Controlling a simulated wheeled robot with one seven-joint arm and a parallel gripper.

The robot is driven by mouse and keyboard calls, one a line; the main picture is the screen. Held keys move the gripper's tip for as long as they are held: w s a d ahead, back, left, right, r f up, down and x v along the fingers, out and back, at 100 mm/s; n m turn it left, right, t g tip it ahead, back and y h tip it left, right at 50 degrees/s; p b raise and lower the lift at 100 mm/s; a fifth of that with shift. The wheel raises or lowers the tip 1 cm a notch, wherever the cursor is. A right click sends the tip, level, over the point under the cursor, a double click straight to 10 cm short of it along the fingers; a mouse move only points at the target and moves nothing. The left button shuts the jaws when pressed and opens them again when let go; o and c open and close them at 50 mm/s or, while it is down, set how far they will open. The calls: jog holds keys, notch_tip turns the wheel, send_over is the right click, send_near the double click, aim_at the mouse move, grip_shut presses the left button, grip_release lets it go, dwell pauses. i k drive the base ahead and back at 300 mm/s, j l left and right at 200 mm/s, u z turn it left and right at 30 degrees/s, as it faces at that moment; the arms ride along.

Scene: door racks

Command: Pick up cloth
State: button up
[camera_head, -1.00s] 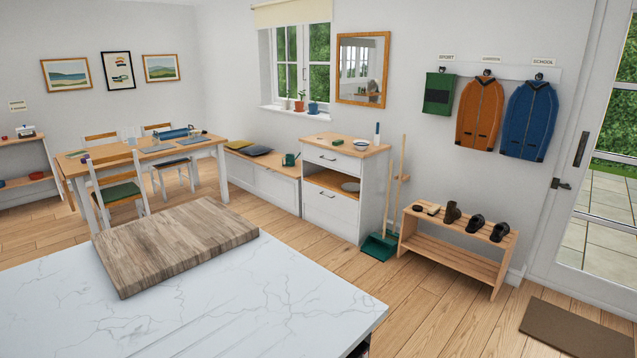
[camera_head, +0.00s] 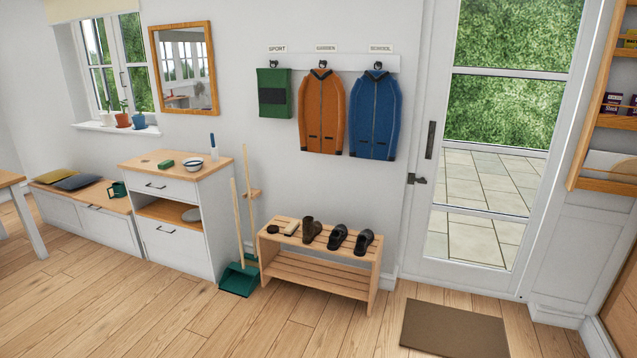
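I cannot make out a cloth for certain in this view. A small green block-like item (camera_head: 166,163) lies on top of the white cabinet (camera_head: 180,245); it is too small to tell what it is. A small dark round item (camera_head: 272,229) and a pale brush-like item (camera_head: 291,228) lie at the left end of the wooden shoe rack (camera_head: 318,285). My gripper is not in view.
Coats (camera_head: 322,110) hang above. A brown mat (camera_head: 455,327) lies by the glazed door (camera_head: 483,140). Floor in front is clear.

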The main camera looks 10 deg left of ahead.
aim_at(167, 163)
jog(key=i+l+u, duration=0.15)
jog(key=i, duration=0.35)
jog(key=i+l+u, duration=0.2)
jog(key=i, duration=0.25)
jog(key=i+j+u, duration=0.15)
jog(key=u, duration=0.25)
jog(key=i+u, duration=0.65)
jog(key=u, duration=0.15)
jog(key=i+u, duration=0.35)
jog(key=i+j+u, duration=0.25)
jog(key=i, duration=0.55)
jog(key=i+l+u, duration=0.1)
jog(key=i+u, duration=0.15)
jog(key=i, duration=0.55)
jog(key=i+l+z, duration=0.15)
jog(key=i, duration=0.5)
jog(key=i+z, duration=0.2)
jog(key=i, duration=0.45)
jog(key=i+z, duration=0.15)
jog(key=i, duration=0.5)
jog(key=i+j+z, duration=0.15)
jog(key=i, duration=0.5)
jog(key=i+j+z, duration=0.2)
jog(key=i, duration=0.45)
jog(key=i+z, duration=0.25)
jog(key=z, duration=0.25)
jog(key=i+z, duration=0.3)
jog(key=z, duration=0.2)
jog(key=i+j+z, duration=0.2)
jog(key=z, duration=0.3)
